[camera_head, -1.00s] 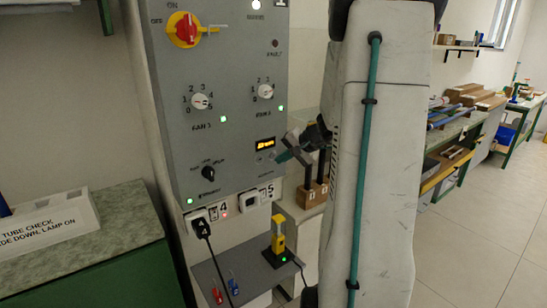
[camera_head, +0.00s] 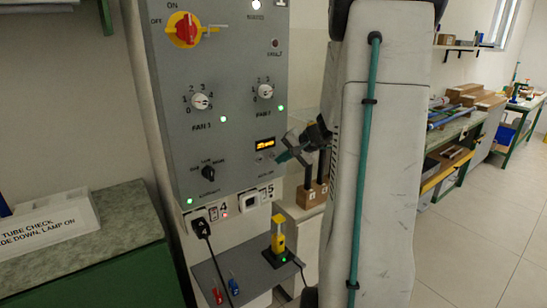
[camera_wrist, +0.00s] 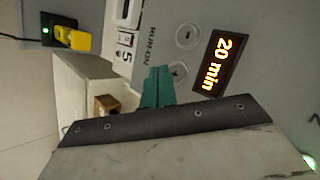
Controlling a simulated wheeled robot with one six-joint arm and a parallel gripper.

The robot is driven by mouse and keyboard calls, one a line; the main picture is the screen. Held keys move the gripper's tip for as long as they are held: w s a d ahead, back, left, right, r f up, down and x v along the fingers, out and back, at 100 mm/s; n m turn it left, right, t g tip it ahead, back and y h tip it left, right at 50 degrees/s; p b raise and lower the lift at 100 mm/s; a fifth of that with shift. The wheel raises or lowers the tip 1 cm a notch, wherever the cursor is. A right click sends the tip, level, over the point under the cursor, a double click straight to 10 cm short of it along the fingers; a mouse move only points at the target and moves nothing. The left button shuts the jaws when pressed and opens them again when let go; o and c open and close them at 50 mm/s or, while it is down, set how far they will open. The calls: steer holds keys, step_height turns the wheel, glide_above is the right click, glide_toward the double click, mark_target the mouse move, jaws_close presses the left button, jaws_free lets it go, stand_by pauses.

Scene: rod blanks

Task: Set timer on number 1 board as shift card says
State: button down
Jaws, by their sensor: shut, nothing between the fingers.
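The grey control board (camera_head: 235,110) carries the timer display (camera_head: 264,143), lit orange on its lower right. In the wrist view the display (camera_wrist: 219,62) reads "20 min", turned sideways. Two round buttons sit beside it: an upper one (camera_wrist: 187,37) and one with a plus mark (camera_wrist: 178,73). "RUN-ON" is printed next to them. My gripper (camera_head: 282,157) is shut and empty. Its teal fingertips (camera_wrist: 158,82) are close beside the plus button; I cannot tell whether they touch the board. No shift card or board number can be made out.
The board also holds a red and yellow switch (camera_head: 187,30), two fan knobs (camera_head: 201,101) and a lower selector (camera_head: 209,172). Below are sockets, a small shelf (camera_head: 240,278) and a yellow device (camera_head: 278,240). Benches stand left and right; floor is clear at right.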

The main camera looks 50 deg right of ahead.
steer(key=shift+w, duration=0.15)
stand_by(0.7)
steer(key=shift+w+d, duration=0.1)
steer(key=shift+w, duration=0.15)
steer(key=shift+w, duration=0.4)
stand_by(0.5)
steer(key=shift+s, duration=0.8)
steer(key=shift+s+a, duration=0.25)
steer(key=shift+s, duration=0.55)
steer(key=shift+s+a, duration=0.2)
steer(key=shift+s, duration=0.65)
steer(key=shift+s+a, duration=0.25)
steer(key=shift+s, duration=0.55)
